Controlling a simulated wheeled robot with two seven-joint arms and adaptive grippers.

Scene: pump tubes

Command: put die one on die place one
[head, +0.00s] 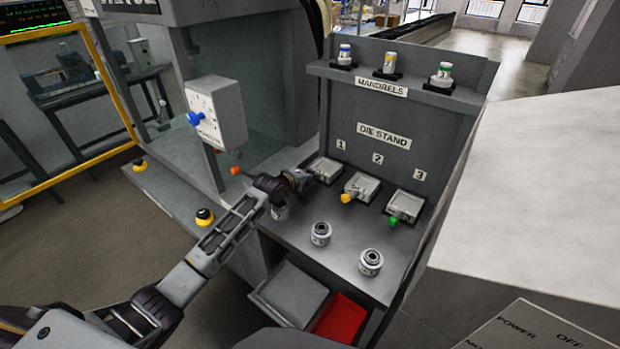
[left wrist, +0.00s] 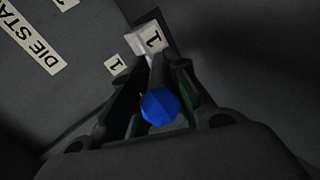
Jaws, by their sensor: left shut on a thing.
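Die one, a pale block marked 1 (left wrist: 148,40) with a blue knob (left wrist: 160,106), is between the fingers of my left gripper in the left wrist view. My left gripper (head: 303,178) is shut on its handle, beside place 1 of the die stand. In the head view, the pale block (head: 325,167) shows just past the fingertips, at the dark pad under label 1 (head: 340,144). The fingers hide its handle there. I cannot tell whether the block rests on the pad or is slightly above it. My right gripper is not in view.
Die two with a yellow knob (head: 347,197) and die three with a green knob (head: 393,221) stand at places 2 and 3. Round metal pieces (head: 320,234) (head: 371,262) stand on the front shelf. Mandrels (head: 390,63) line the upper ledge. A red bin (head: 340,318) is below.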

